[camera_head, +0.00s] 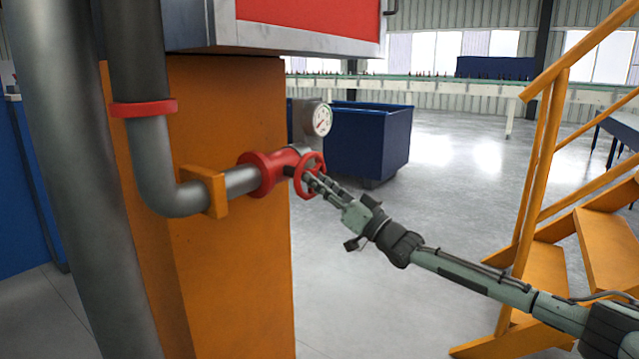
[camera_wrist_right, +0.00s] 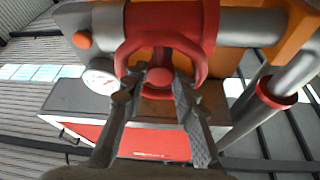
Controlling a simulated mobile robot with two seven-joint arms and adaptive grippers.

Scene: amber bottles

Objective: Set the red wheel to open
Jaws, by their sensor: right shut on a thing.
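The red wheel (camera_head: 308,176) is a handwheel on a red valve body (camera_head: 268,172) at the end of a grey pipe, in front of an orange pillar. My right gripper (camera_head: 316,182) reaches it from the lower right, with its fingers at the wheel. In the right wrist view the red wheel (camera_wrist_right: 203,62) fills the upper middle. The two fingers of my right gripper (camera_wrist_right: 158,80) stand on either side of its hub and are shut on the wheel. The exact contact points are partly hidden. My left gripper is not in view.
A round gauge (camera_head: 321,119) sits just above the wheel. A blue bin (camera_head: 368,140) stands behind it on the floor. Orange stairs with a railing (camera_head: 545,150) rise at the right, near my right arm. The grey floor between is clear.

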